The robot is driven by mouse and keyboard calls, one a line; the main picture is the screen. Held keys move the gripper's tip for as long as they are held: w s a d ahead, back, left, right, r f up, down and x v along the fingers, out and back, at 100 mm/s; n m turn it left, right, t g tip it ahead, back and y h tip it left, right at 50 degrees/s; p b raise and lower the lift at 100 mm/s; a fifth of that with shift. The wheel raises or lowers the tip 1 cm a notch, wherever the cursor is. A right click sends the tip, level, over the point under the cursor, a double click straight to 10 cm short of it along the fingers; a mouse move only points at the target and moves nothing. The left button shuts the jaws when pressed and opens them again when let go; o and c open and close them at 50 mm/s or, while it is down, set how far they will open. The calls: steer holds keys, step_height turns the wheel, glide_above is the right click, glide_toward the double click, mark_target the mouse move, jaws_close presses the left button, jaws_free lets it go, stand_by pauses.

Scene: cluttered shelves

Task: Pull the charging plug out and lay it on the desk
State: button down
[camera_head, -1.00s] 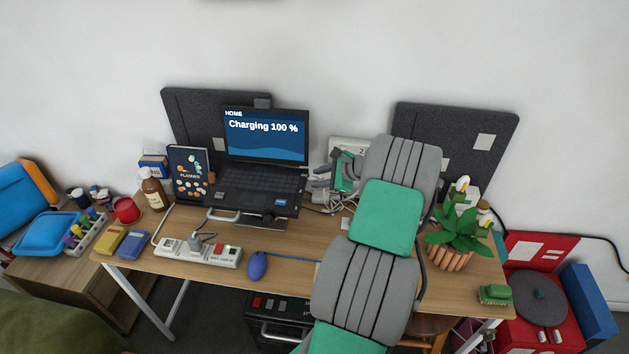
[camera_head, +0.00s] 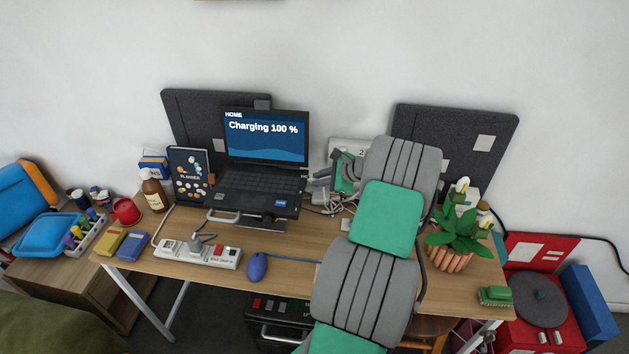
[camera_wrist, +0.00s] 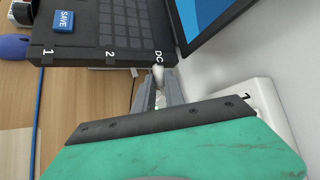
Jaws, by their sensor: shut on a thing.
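The black laptop (camera_head: 258,188) stands on a stand on the wooden desk (camera_head: 300,228), and its screen reads "Charging 100 %". My gripper (camera_wrist: 158,92) is shut on this plug. The fingers hide most of the plug's body. In the head view, my gripper (camera_head: 319,184) is at the laptop's right side and the plug cannot be made out.
A white power strip (camera_head: 190,253) with a grey plug lies at the desk's front left, beside a blue mouse (camera_head: 257,267). Cables (camera_head: 322,209) lie under my gripper. A potted plant (camera_head: 450,256) stands at the right. Bare desk shows in front of the laptop.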

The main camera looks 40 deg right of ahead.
steer(key=shift+s+d, duration=0.1)
steer(key=shift+s, duration=0.05)
steer(key=shift+s+d+p, duration=0.3)
steer(key=shift+s+d, duration=0.45)
steer(key=shift+s, duration=0.2)
steer(key=shift+s+d+p, duration=0.3)
steer(key=shift+s+d, duration=0.45)
steer(key=shift+s, duration=0.15)
